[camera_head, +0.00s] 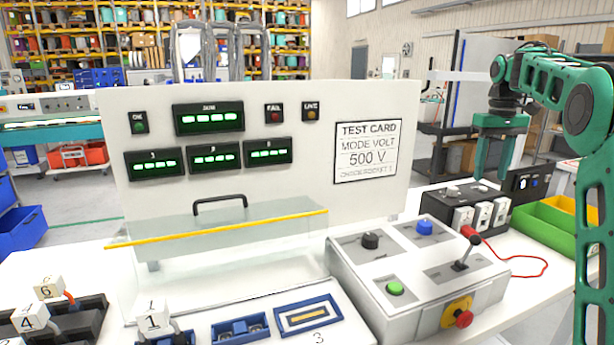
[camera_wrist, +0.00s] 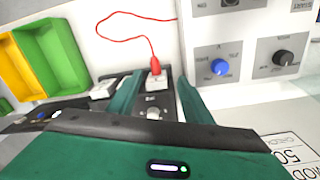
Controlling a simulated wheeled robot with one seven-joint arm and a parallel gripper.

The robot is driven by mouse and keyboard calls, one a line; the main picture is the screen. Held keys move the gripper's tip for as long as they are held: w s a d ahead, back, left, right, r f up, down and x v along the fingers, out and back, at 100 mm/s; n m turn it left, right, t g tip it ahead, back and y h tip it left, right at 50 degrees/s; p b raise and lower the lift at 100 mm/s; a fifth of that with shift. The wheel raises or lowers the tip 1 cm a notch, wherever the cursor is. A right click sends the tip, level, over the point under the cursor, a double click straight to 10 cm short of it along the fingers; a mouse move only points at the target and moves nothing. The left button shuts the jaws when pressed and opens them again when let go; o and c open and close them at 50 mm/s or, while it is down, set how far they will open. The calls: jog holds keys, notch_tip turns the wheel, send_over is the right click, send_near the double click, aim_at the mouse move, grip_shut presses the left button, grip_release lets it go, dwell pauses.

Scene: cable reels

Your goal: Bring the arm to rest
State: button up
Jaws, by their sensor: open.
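My arm (camera_head: 570,85) is green and reaches in from the right edge in the head view, bent, with its end pointing down. My gripper (camera_head: 492,174) is open, with nothing visible between its fingers. It hangs over the black box (camera_head: 437,205) with white blocks at the right of the bench. In the wrist view my gripper (camera_wrist: 158,95) shows two green fingers apart, with part of the black box and a red plug (camera_wrist: 155,67) seen between and beyond them. Whether the fingertips touch the box cannot be told.
A grey control box (camera_head: 430,280) with knobs and a lever stands left of the black box. A red cable (camera_head: 535,262) lies on the bench. Green and yellow bins (camera_head: 545,228) stand at the right. The white test panel (camera_head: 270,180) rises behind a clear cover.

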jog(key=s+a+f+m, duration=0.2)
jog(key=s, duration=0.8)
jog(key=s+a+f+m, duration=0.2)
jog(key=s, duration=0.9)
jog(key=s+a+f+m, duration=0.1)
jog(key=s+f, duration=0.5)
jog(key=s, duration=0.6)
jog(key=s+a+f+m, duration=0.1)
jog(key=s+a+f, duration=0.2)
jog(key=s+f, duration=0.4)
jog(key=s, duration=0.5)
jog(key=shift+s+f+m+y, duration=0.15)
jog(key=shift+f+m+y, duration=0.15)
jog(key=shift+a, duration=0.1)
jog(key=shift+w+f, duration=0.2)
jog(key=shift+w, duration=0.45)
